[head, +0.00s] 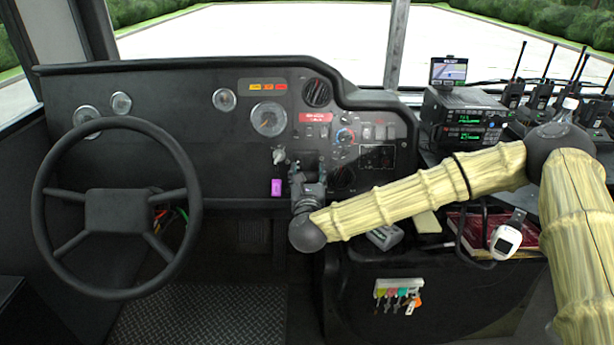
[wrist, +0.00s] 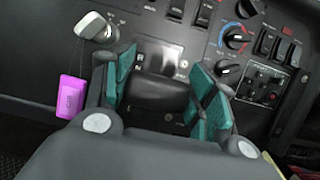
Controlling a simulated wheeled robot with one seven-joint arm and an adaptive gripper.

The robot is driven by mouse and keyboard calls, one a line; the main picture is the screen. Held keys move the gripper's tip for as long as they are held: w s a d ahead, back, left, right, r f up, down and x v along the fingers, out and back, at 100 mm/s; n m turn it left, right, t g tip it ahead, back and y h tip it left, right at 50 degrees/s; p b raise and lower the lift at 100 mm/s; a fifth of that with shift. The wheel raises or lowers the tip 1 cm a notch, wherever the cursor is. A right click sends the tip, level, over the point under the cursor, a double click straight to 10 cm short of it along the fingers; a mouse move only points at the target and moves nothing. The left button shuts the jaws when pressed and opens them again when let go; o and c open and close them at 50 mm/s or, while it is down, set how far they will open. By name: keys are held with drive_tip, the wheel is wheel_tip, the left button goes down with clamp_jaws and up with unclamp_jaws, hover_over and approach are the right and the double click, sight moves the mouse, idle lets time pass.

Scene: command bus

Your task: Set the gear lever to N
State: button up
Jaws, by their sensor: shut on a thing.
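The gear lever shows in the wrist view as a dark, rounded knob (wrist: 157,95) between the teal finger pads. My gripper (head: 308,172) is at the dash panel right of the steering wheel, shut on the knob, with one pad on each side of it; the pads also show in the wrist view (wrist: 160,92). In the head view my gripper mostly hides the lever.
A key (wrist: 97,27) with a purple tag (head: 276,187) hangs just left of my gripper. The steering wheel (head: 117,208) is farther left. Knobs and switches (wrist: 236,38) lie to the right. A radio (head: 465,120) and a side console with loose items (head: 385,238) are near my arm.

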drive_tip(key=r, duration=0.1)
drive_tip(key=w+r, duration=0.1)
drive_tip(key=r, duration=0.2)
drive_tip(key=shift+w+r, duration=0.3)
drive_tip(key=o, duration=1.5)
drive_tip(key=shift+c, duration=0.2)
drive_tip(key=s, duration=1.2)
